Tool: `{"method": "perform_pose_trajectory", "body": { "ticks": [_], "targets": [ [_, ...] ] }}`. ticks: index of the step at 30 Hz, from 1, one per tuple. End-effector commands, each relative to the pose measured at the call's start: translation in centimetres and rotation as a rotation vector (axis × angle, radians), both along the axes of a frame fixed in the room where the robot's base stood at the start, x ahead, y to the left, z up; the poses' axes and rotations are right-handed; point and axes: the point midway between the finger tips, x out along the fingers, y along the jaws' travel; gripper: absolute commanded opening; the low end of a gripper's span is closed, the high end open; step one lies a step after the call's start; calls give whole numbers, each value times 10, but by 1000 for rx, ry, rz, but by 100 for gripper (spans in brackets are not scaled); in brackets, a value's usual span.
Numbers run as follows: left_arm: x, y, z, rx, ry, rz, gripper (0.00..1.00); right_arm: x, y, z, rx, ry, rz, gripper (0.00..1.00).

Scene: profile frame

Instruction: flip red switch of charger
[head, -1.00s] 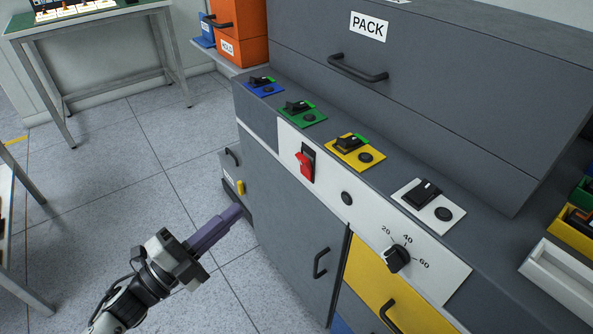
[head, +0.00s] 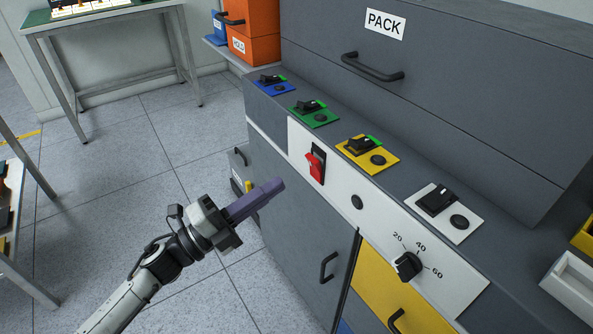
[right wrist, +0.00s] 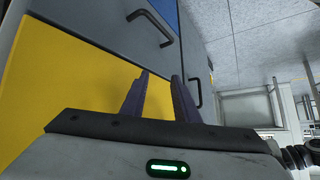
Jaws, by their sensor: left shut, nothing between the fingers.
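The red switch (head: 314,166) sits in a black frame on the white front panel (head: 335,193) of the grey charger bench in the head view. Its red lever sticks out from the lower part of the frame. My left gripper (head: 280,184) has purple fingers shut together with nothing between them. It points at the panel from the lower left, below and left of the red switch, and appears apart from it. My right gripper (right wrist: 160,78) shows in the right wrist view with its two fingers apart and nothing between them.
The panel also has a black button (head: 357,202) and a dial (head: 408,266). Blue, green (head: 314,113), yellow (head: 368,155) and white plates with black switches line the top ledge. A PACK drawer (head: 385,24) rises behind. Door handles stick out below. Open floor lies left.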

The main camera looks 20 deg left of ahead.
Motion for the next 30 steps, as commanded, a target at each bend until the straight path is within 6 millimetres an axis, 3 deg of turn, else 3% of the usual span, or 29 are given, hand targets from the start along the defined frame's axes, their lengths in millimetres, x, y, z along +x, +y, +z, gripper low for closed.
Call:
{"method": "perform_pose_trajectory", "body": {
  "ticks": [6,12,30],
  "targets": [
    [33,-26,12,0,-2,-2,0,0,0,-1,1,-1,-1,28],
    [48,-38,16,-1,0,0,0,0,0,-1,1,-1,-1,28],
    [51,-41,21,8,12,0,0,0,0,7,-2,-2,0,28]
  ]
}}
